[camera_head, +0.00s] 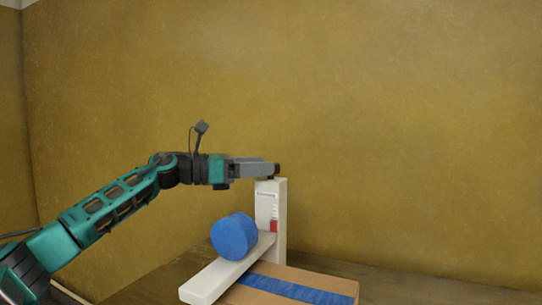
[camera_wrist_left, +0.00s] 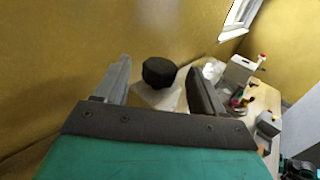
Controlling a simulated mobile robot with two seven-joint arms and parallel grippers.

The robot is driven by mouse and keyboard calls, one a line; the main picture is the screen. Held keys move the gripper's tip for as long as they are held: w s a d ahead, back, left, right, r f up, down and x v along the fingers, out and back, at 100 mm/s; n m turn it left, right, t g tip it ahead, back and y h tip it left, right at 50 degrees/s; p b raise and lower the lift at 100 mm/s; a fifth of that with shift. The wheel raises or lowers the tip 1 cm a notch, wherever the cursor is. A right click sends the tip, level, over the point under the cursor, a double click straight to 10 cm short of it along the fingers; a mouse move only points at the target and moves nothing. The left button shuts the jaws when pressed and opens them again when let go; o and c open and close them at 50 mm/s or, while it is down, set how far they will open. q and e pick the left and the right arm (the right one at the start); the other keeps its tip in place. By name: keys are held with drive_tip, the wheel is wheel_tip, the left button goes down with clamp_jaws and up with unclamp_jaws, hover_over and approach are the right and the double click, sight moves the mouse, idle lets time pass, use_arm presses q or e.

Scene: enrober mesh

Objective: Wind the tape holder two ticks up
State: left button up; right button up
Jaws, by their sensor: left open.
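The tape holder (camera_head: 279,240) is a white upright post with a white arm reaching forward to the lower left. A blue roll of tape (camera_head: 233,236) sits at the arm. A red mark (camera_head: 274,226) shows on the post's front, below faint scale lines. A dark knob (camera_wrist_left: 159,72) tops the post. In the head view my left gripper (camera_head: 276,170) is level with the post's top and mostly hides the knob. In the left wrist view its open fingers (camera_wrist_left: 158,80) stand either side of the knob, with gaps on both sides. My right gripper is not in view.
A cardboard box with a blue tape strip (camera_head: 300,289) lies at the post's foot. A yellow wall (camera_head: 400,120) rises behind the table. The left wrist view shows a pale box (camera_wrist_left: 238,70) and small coloured items on the table to the right.

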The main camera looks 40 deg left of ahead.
use_arm(q)
drive_tip(key=shift+r+p+x, duration=0.25)
drive_tip(key=shift+p+x, duration=0.65)
drive_tip(key=shift+x, duration=0.15)
drive_tip(key=shift+w+d+f+p, duration=0.25)
drive_tip(key=shift+w+d+p, duration=0.15)
drive_tip(key=shift+w, duration=0.15)
drive_tip(key=c, duration=0.9)
